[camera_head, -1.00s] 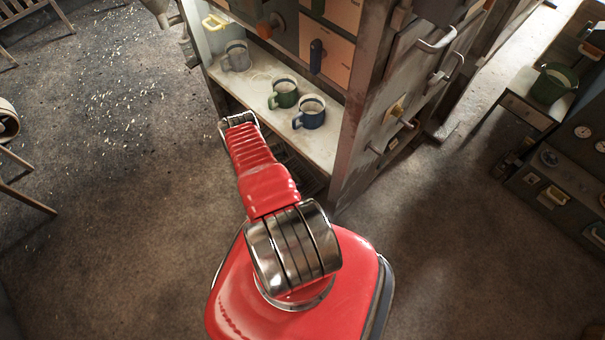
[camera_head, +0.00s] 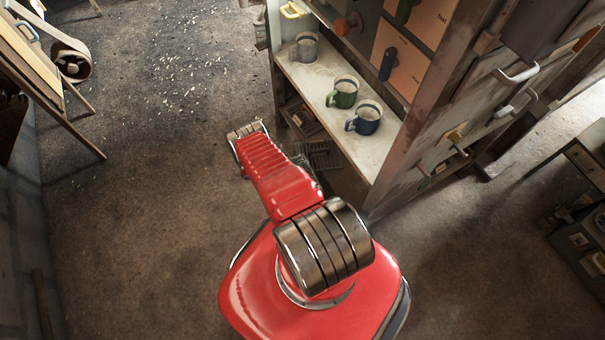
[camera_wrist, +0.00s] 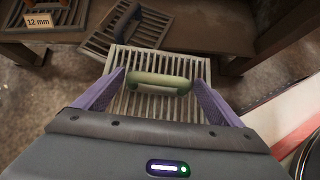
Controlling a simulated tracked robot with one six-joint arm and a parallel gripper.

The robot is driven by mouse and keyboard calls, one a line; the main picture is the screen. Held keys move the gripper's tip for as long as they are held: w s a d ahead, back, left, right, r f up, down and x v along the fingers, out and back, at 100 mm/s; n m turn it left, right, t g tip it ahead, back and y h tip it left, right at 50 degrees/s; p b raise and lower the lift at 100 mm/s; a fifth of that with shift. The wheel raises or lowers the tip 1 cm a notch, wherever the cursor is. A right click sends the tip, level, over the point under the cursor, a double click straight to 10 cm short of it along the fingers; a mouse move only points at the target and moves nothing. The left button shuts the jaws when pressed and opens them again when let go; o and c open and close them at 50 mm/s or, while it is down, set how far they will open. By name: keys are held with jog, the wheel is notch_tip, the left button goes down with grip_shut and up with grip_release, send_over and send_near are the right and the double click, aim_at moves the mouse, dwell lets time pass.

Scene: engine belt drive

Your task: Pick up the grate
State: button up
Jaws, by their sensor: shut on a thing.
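The slatted metal grate (camera_wrist: 140,105) with a green handle (camera_wrist: 158,83) fills the middle of the wrist view. The purple fingers of my gripper (camera_wrist: 159,80) are on either side of the handle, shut on it. In the head view my gripper (camera_head: 246,131) is at the end of the red arm, left of the shelf unit. The held grate is mostly hidden behind the arm there, and its height above the floor is hard to judge.
Another grate with a dark handle (camera_wrist: 125,22) and a "12 mm" label (camera_wrist: 38,20) lie beyond. In the head view, grates (camera_head: 318,154) lie beneath a shelf (camera_head: 325,108) with mugs. Open floor (camera_head: 150,200) lies left; a wooden stand is further left.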

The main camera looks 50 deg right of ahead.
jog(key=shift+w+a, duration=0.3)
jog(key=shift+w, duration=0.15)
jog(key=shift+w+r, duration=0.1)
jog(key=shift+r, duration=0.05)
